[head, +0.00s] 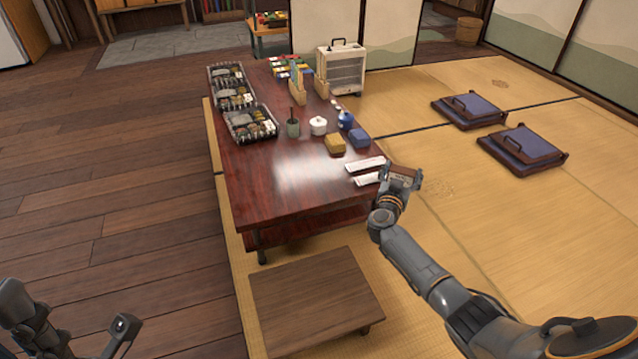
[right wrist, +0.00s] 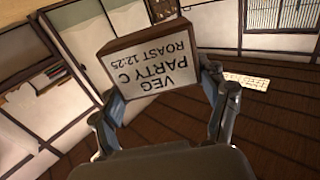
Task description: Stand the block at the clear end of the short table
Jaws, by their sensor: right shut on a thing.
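The block is a brown wooden block with a white label face. My right gripper (head: 398,184) is shut on the block (head: 404,173), held in the air just off the right edge of the dark red table (head: 255,195), at its near end. In the right wrist view the block (right wrist: 150,68) sits between both fingers. The table's near end is bare and shiny. My left gripper (head: 122,328) is partly in view at the lower left, away from the table; its jaws are unclear.
Two white strips (head: 365,165) lie near the table's right edge, beside a yellow box (head: 335,143) and a blue box (head: 359,138). Black trays (head: 250,123), a green cup (head: 293,128) and a white pot (head: 318,125) stand farther back. A low wooden stand (head: 315,295) is in front.

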